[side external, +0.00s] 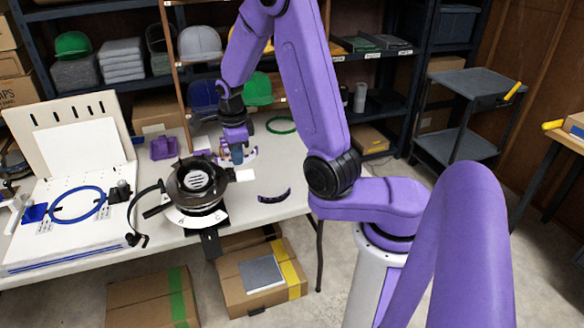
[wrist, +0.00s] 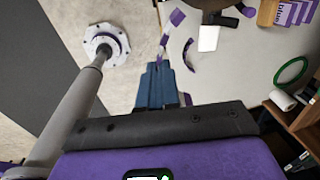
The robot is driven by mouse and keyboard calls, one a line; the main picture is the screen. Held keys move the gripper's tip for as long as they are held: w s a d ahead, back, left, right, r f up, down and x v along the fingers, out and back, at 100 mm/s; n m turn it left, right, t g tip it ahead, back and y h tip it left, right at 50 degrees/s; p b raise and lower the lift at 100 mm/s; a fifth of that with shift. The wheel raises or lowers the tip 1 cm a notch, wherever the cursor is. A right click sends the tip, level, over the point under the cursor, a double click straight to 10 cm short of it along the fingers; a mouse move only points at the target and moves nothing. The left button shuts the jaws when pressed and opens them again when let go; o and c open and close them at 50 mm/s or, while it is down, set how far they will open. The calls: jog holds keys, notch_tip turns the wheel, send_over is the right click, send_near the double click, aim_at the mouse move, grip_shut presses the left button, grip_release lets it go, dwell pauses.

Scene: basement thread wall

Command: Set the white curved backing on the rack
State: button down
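In the side external view, my gripper (side external: 236,157) points down over the table, with its blue fingers beside a pale curved strip (side external: 250,153) with coloured spots. This strip may be the white curved backing; the fingers partly hide it. I cannot tell whether they touch it. A white curved piece (side external: 184,217) also shows under the dark round fixture (side external: 197,183). I cannot tell for certain which thing is the rack.
A dark curved piece (side external: 273,196) lies near the table's front edge; it also shows in the wrist view (wrist: 188,54). A white square (side external: 245,175) lies beside the fixture. A green hoop (side external: 281,125) lies behind. A blue hoop (side external: 77,204) is at left. Shelves with caps stand behind.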

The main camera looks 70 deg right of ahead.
jog(key=s+d+f+g+y, duration=0.1)
jog(key=s+d+f, duration=0.2)
jog(key=d+f, duration=0.45)
jog(key=s+d+f, duration=0.3)
jog(key=d+f, duration=0.2)
jog(key=d, duration=0.6)
jog(key=w+d+f, duration=0.2)
jog(key=w+f, duration=0.1)
jog(key=w+d+f, duration=0.3)
jog(key=w, duration=0.1)
jog(key=w+d+f, duration=0.3)
jog(key=shift+w+d, duration=0.25)
jog(key=shift+w+d+f, duration=0.25)
jog(key=shift+f, duration=0.15)
jog(key=shift+w+f, duration=0.1)
jog(key=shift+f, duration=1.45)
jog(key=shift+f, duration=0.1)
jog(key=c, duration=1.4)
grip_release()
jog(key=shift+o, duration=0.2)
